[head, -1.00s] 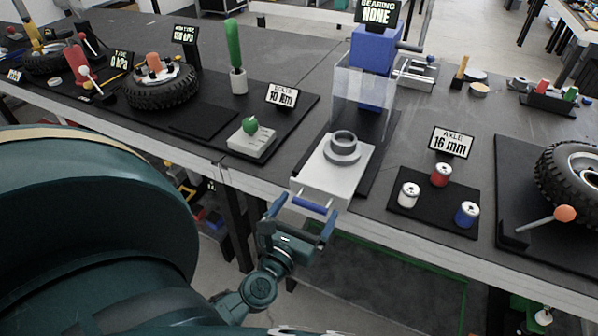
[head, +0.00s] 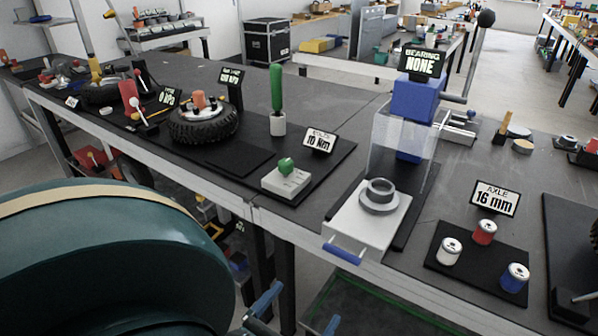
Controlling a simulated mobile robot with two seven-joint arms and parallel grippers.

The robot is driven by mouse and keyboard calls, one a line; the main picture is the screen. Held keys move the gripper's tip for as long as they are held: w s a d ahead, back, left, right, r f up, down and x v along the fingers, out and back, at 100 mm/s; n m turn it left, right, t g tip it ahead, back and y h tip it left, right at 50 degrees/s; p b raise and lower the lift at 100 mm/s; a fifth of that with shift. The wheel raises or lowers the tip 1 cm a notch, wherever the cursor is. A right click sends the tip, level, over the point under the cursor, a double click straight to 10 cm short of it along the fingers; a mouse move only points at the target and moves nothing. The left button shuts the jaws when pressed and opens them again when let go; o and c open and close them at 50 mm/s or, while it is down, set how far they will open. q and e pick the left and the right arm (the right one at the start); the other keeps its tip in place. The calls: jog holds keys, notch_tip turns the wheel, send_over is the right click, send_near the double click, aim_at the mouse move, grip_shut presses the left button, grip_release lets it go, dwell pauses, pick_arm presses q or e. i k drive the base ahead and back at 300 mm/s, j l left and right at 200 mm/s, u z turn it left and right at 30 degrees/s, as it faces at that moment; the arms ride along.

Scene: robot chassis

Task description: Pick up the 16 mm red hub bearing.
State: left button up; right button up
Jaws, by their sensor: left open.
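The red hub bearing (head: 485,232), a small cylinder with a pale top, stands upright on a black mat (head: 470,272) at the right. A white bearing (head: 449,250) and a blue bearing (head: 515,277) stand on the same mat. A sign reading "AXLE 16 mm" (head: 494,198) stands behind them. My left gripper (head: 300,309) is at the bottom edge, mostly cut off. Its two blue fingertips are apart and nothing shows between them. It is in front of the table, well left of the red bearing. My right gripper is out of view.
A press with a blue head (head: 416,104), a clear guard and a light drawer (head: 359,222) with a blue handle stands left of the bearings. Its sign (head: 422,62) reads "BEARING NONE". A wheel (head: 203,125) and tools are at the left. The table's front edge lies above my gripper.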

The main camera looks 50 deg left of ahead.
aim_at(486, 230)
jog(key=k+l, duration=0.2)
jog(key=k, duration=0.3)
jog(key=k+l, duration=0.15)
jog(key=k, duration=0.35)
